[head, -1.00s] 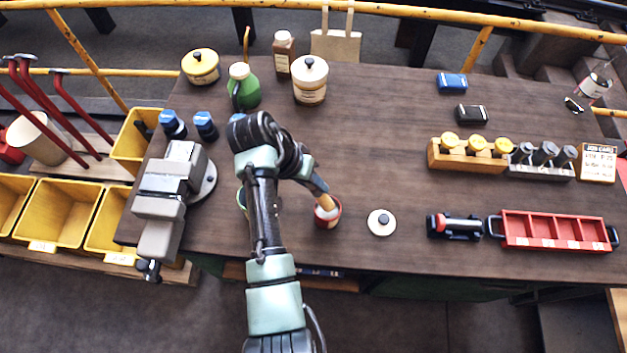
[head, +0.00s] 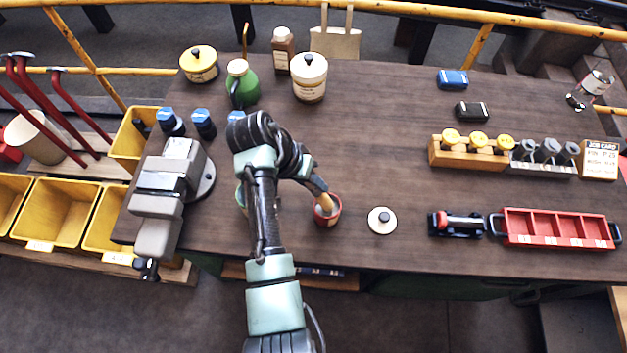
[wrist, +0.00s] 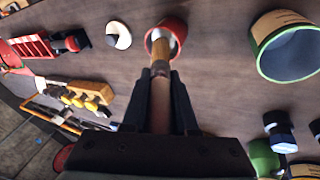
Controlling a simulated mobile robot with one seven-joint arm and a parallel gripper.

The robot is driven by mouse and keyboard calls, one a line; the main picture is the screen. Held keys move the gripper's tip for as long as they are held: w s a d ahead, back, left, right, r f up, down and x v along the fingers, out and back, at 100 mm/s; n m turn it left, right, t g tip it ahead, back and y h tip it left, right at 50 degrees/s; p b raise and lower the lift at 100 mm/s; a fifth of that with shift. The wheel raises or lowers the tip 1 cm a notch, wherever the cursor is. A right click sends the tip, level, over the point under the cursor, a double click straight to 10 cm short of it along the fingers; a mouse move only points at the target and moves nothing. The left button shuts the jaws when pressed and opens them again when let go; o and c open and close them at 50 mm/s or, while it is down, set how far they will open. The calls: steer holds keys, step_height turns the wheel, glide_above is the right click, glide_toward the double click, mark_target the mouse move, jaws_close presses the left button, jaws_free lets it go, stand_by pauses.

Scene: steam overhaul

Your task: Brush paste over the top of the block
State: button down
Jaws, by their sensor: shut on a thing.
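In the head view my gripper (head: 315,186) is over the front middle of the bench, and the brush (head: 323,201) slants down into a small red pot (head: 331,219). The wrist view shows the brush end at the mouth of the red pot (wrist: 151,38); the bristle tips and the paste are hidden. A small black block-like holder (head: 457,232) with a silver, red-ended cylinder on it lies to the right, apart from my gripper. I cannot tell whether paste is on it.
A red tray (head: 556,229) is at the far right. A grey vise (head: 163,195) stands left of my arm. The bench's middle is clear.

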steer(key=shift+f, duration=0.65)
stand_by(1.4)
step_height(320, 180, up, 7)
steer(key=p, duration=0.6)
steer(key=shift+r, duration=0.15)
stand_by(0.9)
